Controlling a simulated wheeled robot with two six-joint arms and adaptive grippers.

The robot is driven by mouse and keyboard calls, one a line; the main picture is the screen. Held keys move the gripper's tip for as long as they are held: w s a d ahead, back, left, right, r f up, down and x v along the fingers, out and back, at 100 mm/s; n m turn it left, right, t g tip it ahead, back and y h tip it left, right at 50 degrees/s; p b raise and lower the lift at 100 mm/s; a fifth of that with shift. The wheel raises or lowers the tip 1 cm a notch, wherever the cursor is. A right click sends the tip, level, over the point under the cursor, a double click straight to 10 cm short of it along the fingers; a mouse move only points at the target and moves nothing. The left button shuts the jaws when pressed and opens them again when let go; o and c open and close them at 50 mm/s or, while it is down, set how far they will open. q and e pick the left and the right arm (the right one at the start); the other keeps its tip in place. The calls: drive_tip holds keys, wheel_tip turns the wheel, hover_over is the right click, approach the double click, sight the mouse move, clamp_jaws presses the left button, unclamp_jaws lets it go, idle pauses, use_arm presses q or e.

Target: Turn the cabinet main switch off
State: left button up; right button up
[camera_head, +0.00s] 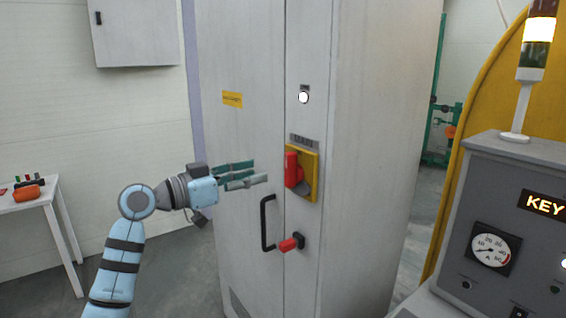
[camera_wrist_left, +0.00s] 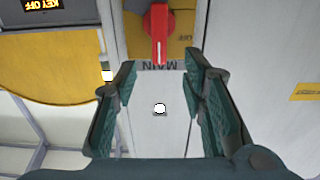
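The cabinet main switch is a red rotary handle (camera_head: 292,170) on a yellow plate (camera_head: 311,180), on the front of the tall grey cabinet (camera_head: 245,60). The red handle points up and down, under a "MAIN" label (camera_head: 304,141). My left gripper (camera_head: 260,171) is open and empty, just left of the switch and apart from it. In the left wrist view, which looks upside down, the red handle (camera_wrist_left: 158,32) shows at the top, beyond and roughly between the two spread fingers (camera_wrist_left: 162,65). My right gripper is not in view.
Below the switch are a black door handle (camera_head: 266,224) and a red-tipped knob (camera_head: 290,244). A lit white lamp (camera_head: 304,97) sits above it. A control panel (camera_head: 510,230) stands at right, a white table (camera_head: 32,196) at left. Floor shows between table and cabinet.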

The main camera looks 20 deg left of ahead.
sight(286, 166)
use_arm(q)
drive_tip(key=p+x, duration=0.1)
drive_tip(key=x, duration=0.8)
drive_tip(key=shift+w+d+p, duration=0.1)
drive_tip(key=shift+d+p, duration=0.15)
drive_tip(key=shift+p, duration=0.05)
drive_tip(key=shift+a, duration=0.1)
clamp_jaws()
